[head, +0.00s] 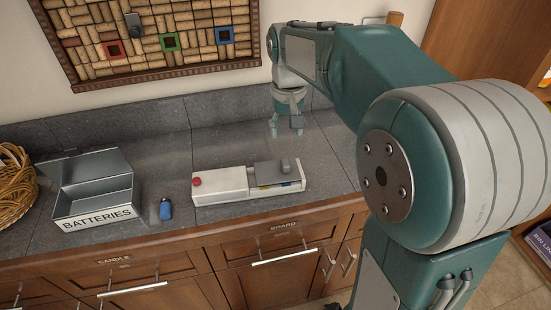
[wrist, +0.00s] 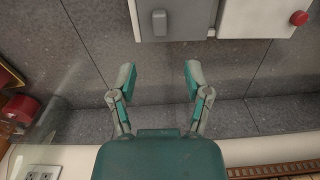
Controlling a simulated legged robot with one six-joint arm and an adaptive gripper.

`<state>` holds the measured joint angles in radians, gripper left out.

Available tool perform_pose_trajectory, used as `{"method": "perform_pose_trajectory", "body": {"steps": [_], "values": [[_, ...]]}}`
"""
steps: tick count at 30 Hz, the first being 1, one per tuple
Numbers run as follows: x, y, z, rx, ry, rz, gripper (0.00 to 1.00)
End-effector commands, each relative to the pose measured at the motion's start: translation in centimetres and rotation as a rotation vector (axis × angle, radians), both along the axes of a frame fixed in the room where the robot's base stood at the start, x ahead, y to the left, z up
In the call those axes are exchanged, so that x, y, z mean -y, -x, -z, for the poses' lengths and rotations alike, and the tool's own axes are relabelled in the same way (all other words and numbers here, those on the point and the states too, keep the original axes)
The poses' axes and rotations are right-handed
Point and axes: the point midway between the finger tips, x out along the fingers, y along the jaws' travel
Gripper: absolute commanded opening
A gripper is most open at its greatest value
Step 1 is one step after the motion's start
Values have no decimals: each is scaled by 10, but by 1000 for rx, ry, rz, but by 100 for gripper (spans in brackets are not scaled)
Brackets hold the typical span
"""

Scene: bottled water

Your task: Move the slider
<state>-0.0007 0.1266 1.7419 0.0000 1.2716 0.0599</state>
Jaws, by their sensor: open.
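A white box (head: 221,184) with a red button lies on the grey counter. A grey sliding cover (head: 266,175) with a raised knob (head: 285,165) sits at its right part. Coloured pieces show along the front below the cover. In the wrist view the cover (wrist: 190,15) and its knob (wrist: 159,22) are at the top, left of the white part of the box (wrist: 256,15). My gripper (head: 286,127) is open, empty and pointing down behind the box, near the wall. In the wrist view its fingertips (wrist: 159,76) are apart and clear of the knob.
A grey open box labelled BATTERIES (head: 95,218) and a blue battery-like item (head: 166,209) stand left of the white box. A wicker basket (head: 14,182) is at the far left. The low backsplash (head: 220,108) runs behind my gripper.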

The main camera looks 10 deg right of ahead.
Motion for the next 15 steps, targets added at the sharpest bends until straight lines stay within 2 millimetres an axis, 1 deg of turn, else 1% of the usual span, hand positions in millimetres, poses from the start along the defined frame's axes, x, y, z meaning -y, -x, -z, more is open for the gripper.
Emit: {"method": "perform_pose_trajectory", "body": {"steps": [2,5,15], "values": [[0,-1,3,-4,0,1,63],[0,-1,12,-5,0,1,63],[0,-1,74,-6,0,1,63]]}}
